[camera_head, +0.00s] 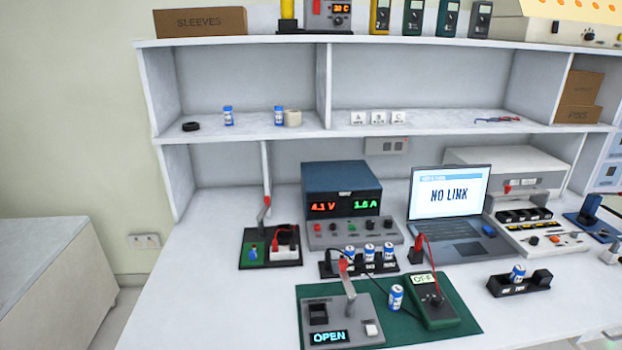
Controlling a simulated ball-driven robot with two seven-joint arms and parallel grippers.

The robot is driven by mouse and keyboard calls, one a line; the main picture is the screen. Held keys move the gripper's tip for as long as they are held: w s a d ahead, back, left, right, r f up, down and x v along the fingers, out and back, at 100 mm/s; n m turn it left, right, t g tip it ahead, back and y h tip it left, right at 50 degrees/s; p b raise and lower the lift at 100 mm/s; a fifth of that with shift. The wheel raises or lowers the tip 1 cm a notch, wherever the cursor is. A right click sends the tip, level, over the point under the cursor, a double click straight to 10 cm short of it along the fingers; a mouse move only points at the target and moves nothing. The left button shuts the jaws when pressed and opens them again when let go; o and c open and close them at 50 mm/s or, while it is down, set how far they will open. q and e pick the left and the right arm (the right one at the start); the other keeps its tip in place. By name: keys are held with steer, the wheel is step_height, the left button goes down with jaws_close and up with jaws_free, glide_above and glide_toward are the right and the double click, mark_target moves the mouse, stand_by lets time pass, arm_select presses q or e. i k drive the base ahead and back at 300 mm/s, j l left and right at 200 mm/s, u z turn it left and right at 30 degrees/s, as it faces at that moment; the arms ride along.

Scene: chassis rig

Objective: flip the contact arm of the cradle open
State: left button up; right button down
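A grey cradle (372,332) sits on the green mat (403,334) at the front middle of the bench, with a dark slot block and a display reading "OPEN". Its grey contact arm (350,292) stands up, slightly tilted, with a red piece at the top. A second, dark-based unit (271,262) farther back left also has a raised grey lever (264,212) with a red part. I cannot tell for certain from looks alone which is the task's cradle; the "OPEN" one seems likeliest. Neither of my grippers shows.
A blue-and-white cell (396,297) stands on the mat between the cradle and a green multimeter (434,306). A rack of several cells (328,269) is just behind. A power supply (341,190) and laptop (449,197) stand at the back. The front-left bench is clear.

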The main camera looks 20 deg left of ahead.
mark_target(263, 211)
steer(key=i+j+z, duration=0.15)
steer(key=j, duration=0.25)
steer(key=i+j+z, duration=0.15)
steer(key=j, duration=0.25)
steer(key=j+z, duration=0.2)
steer(key=j, duration=0.2)
steer(key=i, duration=0.05)
